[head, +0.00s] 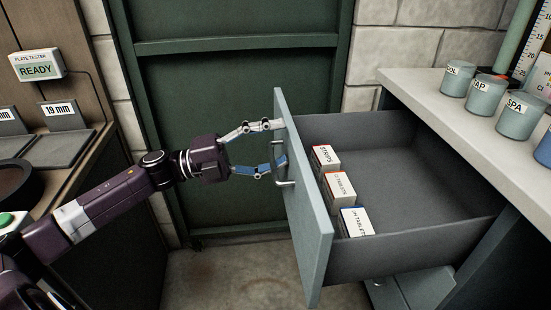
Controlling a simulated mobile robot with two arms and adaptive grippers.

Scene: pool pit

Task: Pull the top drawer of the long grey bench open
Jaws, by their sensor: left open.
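The top drawer (307,225) of the long grey bench (432,97) stands pulled well out, with its inside showing. Its front panel faces left and carries a bar handle (284,184). Inside, along the front, stand several small boxes, one marked STRIPS (326,157) and others marked TABLETS (340,187). My left gripper (277,145) is open at the drawer front, with its fingers spread near the handle. I cannot tell whether a finger touches the handle or the panel. My right gripper is out of view.
Several labelled grey tubs (487,87) stand on the bench top. A dark green door (235,95) stands behind the drawer. At left is a wooden unit with a plate tester (37,66) reading READY. Bare floor (235,280) lies below the arm.

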